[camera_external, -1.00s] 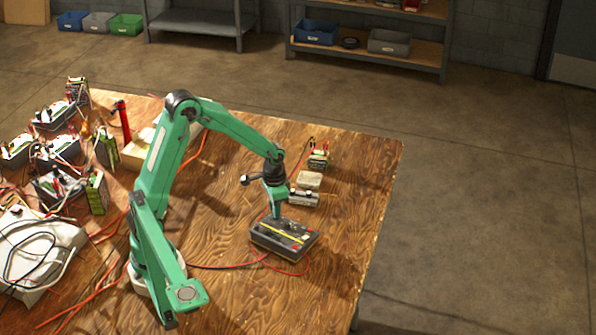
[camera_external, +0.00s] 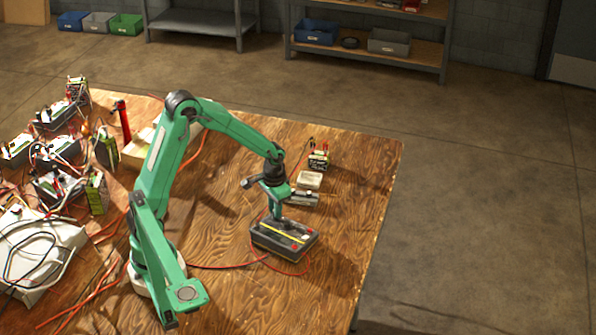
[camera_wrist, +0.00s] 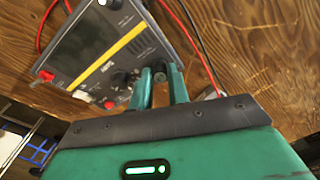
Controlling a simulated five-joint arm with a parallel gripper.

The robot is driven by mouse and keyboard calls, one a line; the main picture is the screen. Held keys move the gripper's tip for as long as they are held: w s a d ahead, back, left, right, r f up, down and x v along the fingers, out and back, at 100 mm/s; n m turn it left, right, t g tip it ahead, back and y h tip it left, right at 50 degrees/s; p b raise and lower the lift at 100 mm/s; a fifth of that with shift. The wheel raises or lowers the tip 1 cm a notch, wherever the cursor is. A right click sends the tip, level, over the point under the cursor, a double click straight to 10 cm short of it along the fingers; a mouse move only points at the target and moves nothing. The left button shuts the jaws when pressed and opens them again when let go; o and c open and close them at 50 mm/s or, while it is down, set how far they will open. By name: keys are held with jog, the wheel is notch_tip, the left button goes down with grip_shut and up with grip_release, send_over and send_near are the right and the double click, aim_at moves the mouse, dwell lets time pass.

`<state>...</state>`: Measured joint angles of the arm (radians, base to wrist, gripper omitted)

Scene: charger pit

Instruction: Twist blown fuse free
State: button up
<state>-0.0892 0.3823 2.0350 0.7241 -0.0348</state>
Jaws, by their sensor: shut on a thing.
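The charger (camera_external: 268,243), a dark grey box with a yellow stripe and red knobs, lies on the wooden table in front of my arm. My gripper (camera_external: 277,217) points down at the charger's top, near its back edge. In the wrist view, the gripper's (camera_wrist: 159,72) two green fingers close around a small dark round piece, which appears to be the fuse (camera_wrist: 159,77), at the edge of the charger's panel (camera_wrist: 85,45). In the external view the fuse is hidden by the fingers. I cannot tell whether it is still seated.
Red cables (camera_external: 225,267) run across the table beside the charger. Behind it stand small boxes (camera_external: 309,180) and a battery (camera_external: 319,160). Several batteries and chargers (camera_external: 60,150) crowd the left side. The table's right part is clear up to its edge.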

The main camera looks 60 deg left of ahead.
jog(key=shift+n, duration=0.3)
jog(key=shift+n, duration=0.9)
jog(key=shift+n, duration=0.9)
jog(key=o, duration=0.9)
jog(key=shift+c, duration=0.2)
jog(key=shift+r, duration=0.1)
jog(key=shift+r, duration=2.95)
